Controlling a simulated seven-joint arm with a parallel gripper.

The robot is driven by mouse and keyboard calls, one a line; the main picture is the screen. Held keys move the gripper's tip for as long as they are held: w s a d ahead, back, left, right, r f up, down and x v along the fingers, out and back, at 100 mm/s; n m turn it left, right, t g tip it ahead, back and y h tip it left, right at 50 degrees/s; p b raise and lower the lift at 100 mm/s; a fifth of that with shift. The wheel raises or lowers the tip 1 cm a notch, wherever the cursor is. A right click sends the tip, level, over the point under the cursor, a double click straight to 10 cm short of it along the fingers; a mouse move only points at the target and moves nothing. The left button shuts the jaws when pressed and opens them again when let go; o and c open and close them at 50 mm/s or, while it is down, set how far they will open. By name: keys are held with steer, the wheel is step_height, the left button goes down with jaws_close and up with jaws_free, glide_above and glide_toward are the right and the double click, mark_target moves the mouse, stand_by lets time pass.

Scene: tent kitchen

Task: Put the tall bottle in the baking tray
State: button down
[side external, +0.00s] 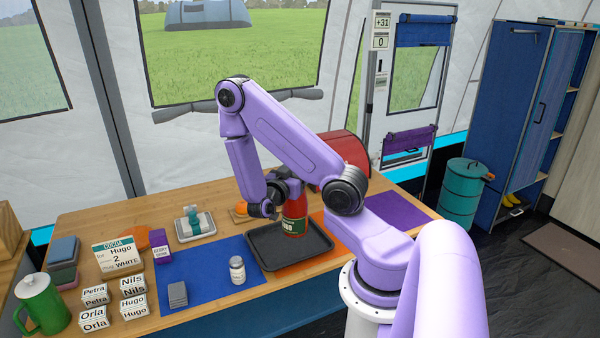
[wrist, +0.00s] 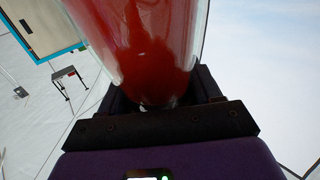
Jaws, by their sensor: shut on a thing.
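The tall bottle (side external: 295,222) is red with a green and pale label, and it stands upright in the side view. My gripper (side external: 281,197) is shut on it from the left, around its upper part. The black baking tray (side external: 272,257) lies on the table. The bottle's lower end appears within the outline of the tray, towards its back. I cannot tell whether the bottle touches the tray floor. In the wrist view the red bottle (wrist: 145,45) fills the space between my jaws (wrist: 152,108), and the fingertips are hidden behind it.
A small white-capped jar (side external: 237,270) and a grey block (side external: 177,294) are on the blue mat (side external: 205,285) left of the tray. A red rounded container (side external: 343,150) stands behind. Boxes, labelled blocks and a green jug (side external: 41,304) crowd the table's left.

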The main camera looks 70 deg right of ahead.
steer(key=shift+w+d+f, duration=0.1)
steer(key=shift+w+d, duration=0.1)
steer(key=shift+d, duration=0.1)
steer(key=w+d+f, duration=0.3)
steer(key=f, duration=0.6)
steer(key=shift+w+d, duration=0.2)
steer(key=shift+d, duration=0.05)
steer(key=shift+f, duration=0.1)
steer(key=shift+c, duration=1)
jaws_free()
